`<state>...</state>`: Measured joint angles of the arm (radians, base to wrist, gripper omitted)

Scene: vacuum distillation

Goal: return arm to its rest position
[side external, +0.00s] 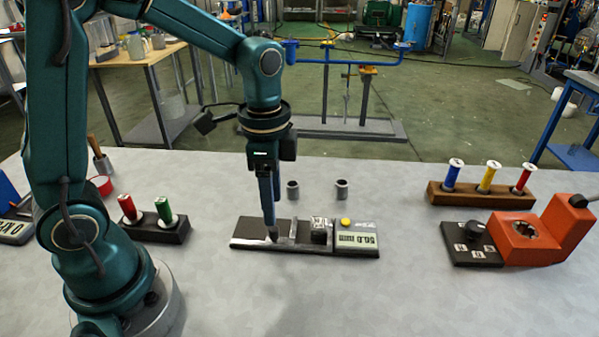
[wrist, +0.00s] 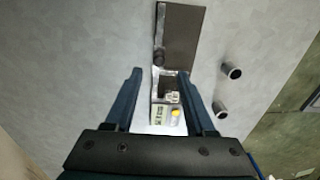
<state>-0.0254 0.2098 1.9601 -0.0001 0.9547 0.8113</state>
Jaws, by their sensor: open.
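My gripper (side external: 270,225) points straight down over the left part of a dark measuring device with a digital display (side external: 357,240). In the side view the fingertips are close to the device, but I cannot tell whether they touch it. In the wrist view my gripper (wrist: 158,85) has its two fingers wide apart with nothing held between them. The measuring device (wrist: 180,35) shows between and beyond the fingers there, with its yellow button (wrist: 176,112) near the right finger.
Two small grey cylinders (side external: 293,190) (side external: 341,190) stand behind the device. A black block with red and green cylinders (side external: 164,213) stands left. A wooden rack (side external: 480,195) and an orange machine (side external: 530,240) stand right. The table's front middle is clear.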

